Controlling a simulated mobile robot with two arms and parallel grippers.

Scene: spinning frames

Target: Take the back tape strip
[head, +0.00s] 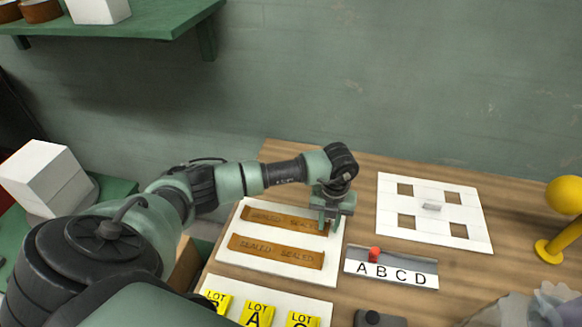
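The back tape strip (280,219) is a brown strip marked "SEALED", lying flat on a white board (228,255). A second, similar front strip (275,251) lies on the same board, nearer to me. My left gripper (329,225) points down at the right end of the back strip and hides part of that end. Its two fingers show a gap between them, so it looks open. I cannot tell whether the fingers touch the strip. My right gripper is not in view.
A white panel with dark squares (464,210) lies at the back right. A rack lettered A to D (392,270) with a red peg (374,254) stands in front. Yellow lot cards (257,313) lie at the front. A yellow stand (548,252) is far right.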

